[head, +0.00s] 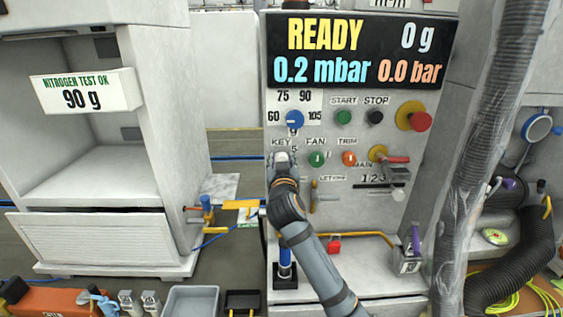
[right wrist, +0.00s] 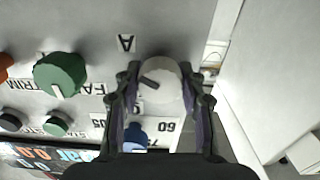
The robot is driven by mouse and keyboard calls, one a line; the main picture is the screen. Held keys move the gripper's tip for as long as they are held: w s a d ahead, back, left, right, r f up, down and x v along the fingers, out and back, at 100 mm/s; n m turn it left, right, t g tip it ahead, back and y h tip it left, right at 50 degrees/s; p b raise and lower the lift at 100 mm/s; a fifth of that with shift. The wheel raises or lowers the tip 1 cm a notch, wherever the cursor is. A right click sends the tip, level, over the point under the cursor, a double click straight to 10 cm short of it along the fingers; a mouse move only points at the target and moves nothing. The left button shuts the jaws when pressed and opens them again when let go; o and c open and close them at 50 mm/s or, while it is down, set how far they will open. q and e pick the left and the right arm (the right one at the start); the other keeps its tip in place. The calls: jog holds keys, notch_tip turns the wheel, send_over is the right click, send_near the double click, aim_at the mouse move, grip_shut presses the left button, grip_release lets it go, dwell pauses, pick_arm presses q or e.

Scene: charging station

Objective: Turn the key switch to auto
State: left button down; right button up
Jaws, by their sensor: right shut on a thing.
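The key switch is a round pale grey knob with a dark bar on its face; it shows in the right wrist view (right wrist: 162,84). The bar points to the upper left in that view, roughly toward a label "A" on the panel. My right gripper (right wrist: 160,75) has a finger on each side of the knob and is shut on it. My left gripper is in no view.
The FAN knob (head: 316,158), the orange TRIM knob (head: 349,158) and the blue dial (head: 294,119) sit close by on the panel. A red button (head: 421,121) is farther right. A wrapped grey hose (head: 478,130) hangs at the right. An open white cabinet (head: 90,185) stands left.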

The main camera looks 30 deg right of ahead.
jog(key=shift+f, duration=0.15)
jog(key=o, duration=1.1)
jog(key=shift+o, duration=0.2)
jog(key=shift+s+a, duration=0.1)
jog(key=v, duration=0.7)
jog(key=shift+s+a, duration=0.1)
